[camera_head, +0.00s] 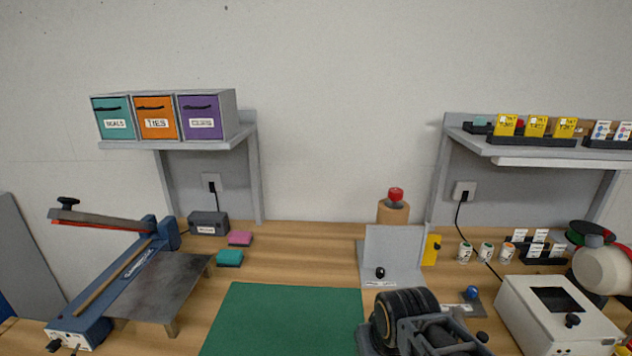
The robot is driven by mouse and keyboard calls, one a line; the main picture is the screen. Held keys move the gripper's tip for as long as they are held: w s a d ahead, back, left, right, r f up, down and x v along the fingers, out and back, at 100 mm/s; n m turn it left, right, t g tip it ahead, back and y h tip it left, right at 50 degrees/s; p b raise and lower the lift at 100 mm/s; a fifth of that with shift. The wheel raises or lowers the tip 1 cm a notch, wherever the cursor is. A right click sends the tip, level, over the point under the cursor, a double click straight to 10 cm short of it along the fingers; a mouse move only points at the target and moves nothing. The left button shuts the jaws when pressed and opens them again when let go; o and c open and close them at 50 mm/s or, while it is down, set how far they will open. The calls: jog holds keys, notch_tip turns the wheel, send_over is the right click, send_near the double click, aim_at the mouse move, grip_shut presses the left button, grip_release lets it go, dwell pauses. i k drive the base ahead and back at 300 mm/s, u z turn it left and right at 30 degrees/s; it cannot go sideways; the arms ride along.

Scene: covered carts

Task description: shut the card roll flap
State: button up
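No part in view bears a readable card roll label, so I cannot tell for sure which part is the flap. A grey panel (396,250) with a small black knob stands upright on the bench, with an unreadable label at its foot. A white box (545,318) at the lower right has a dark window and a black knob on its sloping top.
A blue trimmer (100,303) with a raised arm stands at the left. A green mat (285,318) lies clear in the middle. A brown cylinder (393,213) with a red top stands behind the panel. Shelves hold bins (155,116) at left and packets (536,126) at right.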

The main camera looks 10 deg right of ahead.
aim_at(432, 246)
jog(key=u, duration=0.05)
jog(key=k, duration=0.5)
jog(key=u, duration=1.05)
jog(key=i, duration=0.4)
jog(key=z, duration=1.7)
